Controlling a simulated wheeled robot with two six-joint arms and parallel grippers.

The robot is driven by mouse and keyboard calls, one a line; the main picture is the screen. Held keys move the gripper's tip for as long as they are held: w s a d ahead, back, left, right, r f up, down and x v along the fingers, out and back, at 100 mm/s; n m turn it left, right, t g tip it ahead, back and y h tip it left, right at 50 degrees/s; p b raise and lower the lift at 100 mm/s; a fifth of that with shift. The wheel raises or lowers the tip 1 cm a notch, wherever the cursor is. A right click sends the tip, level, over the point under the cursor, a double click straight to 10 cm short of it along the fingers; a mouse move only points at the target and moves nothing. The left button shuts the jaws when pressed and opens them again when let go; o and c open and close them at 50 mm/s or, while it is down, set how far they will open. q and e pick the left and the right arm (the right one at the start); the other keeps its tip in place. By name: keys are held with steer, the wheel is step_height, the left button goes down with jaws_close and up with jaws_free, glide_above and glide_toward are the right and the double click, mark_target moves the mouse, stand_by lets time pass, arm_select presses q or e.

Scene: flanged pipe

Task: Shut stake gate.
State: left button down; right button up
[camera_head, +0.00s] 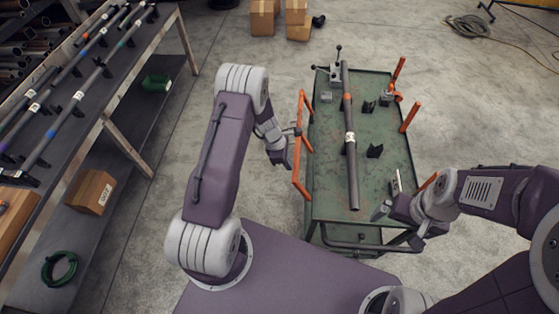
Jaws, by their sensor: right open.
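The orange stake gate (296,168) stands along the left long side of the green cart (330,190). Whether it is latched cannot be seen. My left gripper (291,146) is just left of the gate's rail, at about its middle. It is very close to the rail, but I cannot tell whether it touches or grips it. My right gripper (394,220) is open and empty near the cart's front right corner.
A dark pipe (351,168) with an orange band lies lengthwise on the cart, beside black support blocks (375,151). Orange stakes (410,117) rise along the cart's right side. A pipe rack (100,105) stands left; cardboard boxes (262,17) sit behind. Floor between rack and cart is clear.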

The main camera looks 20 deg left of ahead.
arm_select(q)
steer(key=w+d+r+p, duration=0.2)
steer(key=d+r, duration=0.1)
steer(key=d, duration=0.5)
steer(key=shift+w+d+p, duration=0.2)
steer(key=shift+w+p, duration=0.05)
steer(key=shift+p, duration=0.05)
stand_by(0.3)
